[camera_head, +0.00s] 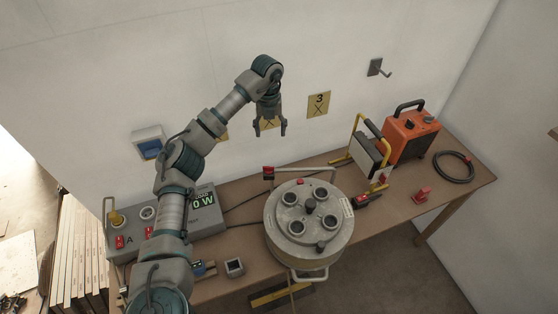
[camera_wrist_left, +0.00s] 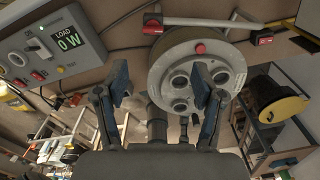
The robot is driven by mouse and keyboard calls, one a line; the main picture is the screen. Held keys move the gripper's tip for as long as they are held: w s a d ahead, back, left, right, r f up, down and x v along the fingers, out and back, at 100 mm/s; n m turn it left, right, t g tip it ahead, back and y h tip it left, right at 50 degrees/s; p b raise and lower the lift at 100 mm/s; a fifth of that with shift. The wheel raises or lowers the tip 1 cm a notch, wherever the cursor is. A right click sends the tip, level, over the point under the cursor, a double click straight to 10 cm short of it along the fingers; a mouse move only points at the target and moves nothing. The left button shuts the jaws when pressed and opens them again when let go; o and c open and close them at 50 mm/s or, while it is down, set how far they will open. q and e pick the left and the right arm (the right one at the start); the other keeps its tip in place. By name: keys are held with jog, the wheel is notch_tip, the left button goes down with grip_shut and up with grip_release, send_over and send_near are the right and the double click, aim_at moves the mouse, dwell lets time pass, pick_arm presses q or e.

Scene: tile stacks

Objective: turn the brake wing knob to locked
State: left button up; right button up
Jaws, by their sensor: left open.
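A round grey cable reel (camera_head: 341,243) stands on the bench, with several sockets and a dark central hub (camera_head: 310,206) on its top. A small dark knob (camera_head: 320,246) sits near its front rim; I cannot tell whether this is the brake wing knob or what setting it has. The reel also shows in the left wrist view (camera_wrist_left: 157,72), beyond the fingers. My left gripper (camera_head: 270,131) is open and empty, in the air in front of the wall, apart from the reel. Its spread fingers show in the left wrist view (camera_wrist_left: 161,83). My right gripper is not in view.
A grey load box (camera_head: 203,199) reading 0 W stands at the left, partly behind my left arm. A yellow-framed lamp (camera_head: 370,150), an orange unit (camera_head: 410,137) and a coiled black cable (camera_head: 454,167) stand to the right. Bare bench (camera_head: 400,211) lies right of the reel.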

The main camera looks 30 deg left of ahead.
pick_arm(q)
send_over(269, 169)
jog(key=f, duration=0.6)
jog(key=shift+w+a+f, duration=0.1)
jog(key=shift+a+f, duration=0.15)
jog(key=shift+f, duration=0.15)
notch_tip(269, 169, down, 8)
jog(key=shift+w+a+p, duration=0.1)
jog(key=shift+p, duration=0.3)
jog(key=shift+f, duration=0.35)
jog(key=shift+w+f, duration=0.1)
jog(key=shift+f, duration=0.1)
jog(key=shift+d+f, duration=0.1)
jog(key=shift+d, duration=0.1)
jog(key=shift+a, duration=0.1)
jog(key=shift+c, duration=1.4)
jog(key=shift+a, duration=0.1)
jog(key=c, duration=0.9)
jog(key=shift+o, duration=0.2)
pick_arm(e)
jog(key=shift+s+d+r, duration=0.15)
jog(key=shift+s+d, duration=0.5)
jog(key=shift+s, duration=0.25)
